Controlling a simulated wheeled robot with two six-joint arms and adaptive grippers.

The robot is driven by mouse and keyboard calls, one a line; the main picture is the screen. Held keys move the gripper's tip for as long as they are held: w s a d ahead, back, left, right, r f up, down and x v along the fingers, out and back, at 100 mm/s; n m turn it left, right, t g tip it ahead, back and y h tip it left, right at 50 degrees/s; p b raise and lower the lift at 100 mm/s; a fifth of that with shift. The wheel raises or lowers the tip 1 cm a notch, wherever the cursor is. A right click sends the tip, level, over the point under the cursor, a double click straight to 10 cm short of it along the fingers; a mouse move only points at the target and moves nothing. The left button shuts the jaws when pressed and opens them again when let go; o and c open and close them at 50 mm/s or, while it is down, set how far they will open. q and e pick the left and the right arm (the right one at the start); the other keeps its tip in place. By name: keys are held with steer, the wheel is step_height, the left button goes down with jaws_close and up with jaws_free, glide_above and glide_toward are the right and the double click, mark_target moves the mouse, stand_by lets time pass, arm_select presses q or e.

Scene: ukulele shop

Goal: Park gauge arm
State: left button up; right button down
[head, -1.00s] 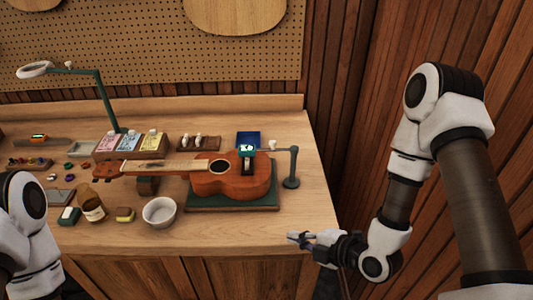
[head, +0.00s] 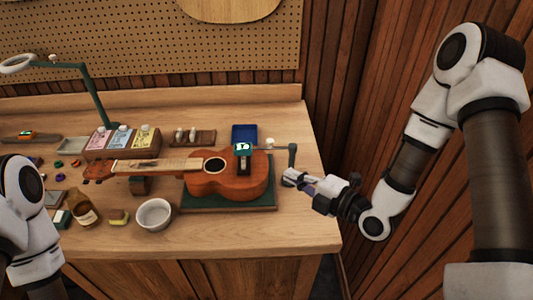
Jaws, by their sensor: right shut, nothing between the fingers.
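The gauge arm (head: 277,148) is a thin bar running left from a dark green post (head: 292,158) at the right of the workbench. Its green gauge head (head: 243,148), with a small lit display, sits over the body of the brown ukulele (head: 230,182). A pale knob (head: 270,142) stands up on the bar. My right gripper (head: 288,177) is shut and empty, in front of the post and overlapping its lower part in the head view; I cannot tell whether they touch. My left arm shows at the left edge, but its gripper is out of view.
The ukulele lies on a green mat (head: 205,201), its neck on a small support (head: 140,185). A blue tray (head: 244,133) lies behind. A lamp (head: 95,95) rises at back left. The bench's right front corner is clear.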

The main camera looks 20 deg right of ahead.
steer(key=p, duration=0.3)
glide_toward(252, 149)
steer(key=w+a, duration=0.2)
steer(key=a, duration=0.1)
steer(key=w, duration=0.1)
steer(key=w+p, duration=0.1)
steer(key=w+f, duration=0.1)
steer(key=shift+d+f, duration=0.1)
steer(key=shift+d, duration=0.3)
steer(key=shift+w+d+f, duration=0.25)
steer(key=shift+w, duration=0.15)
steer(key=shift+a, duration=0.1)
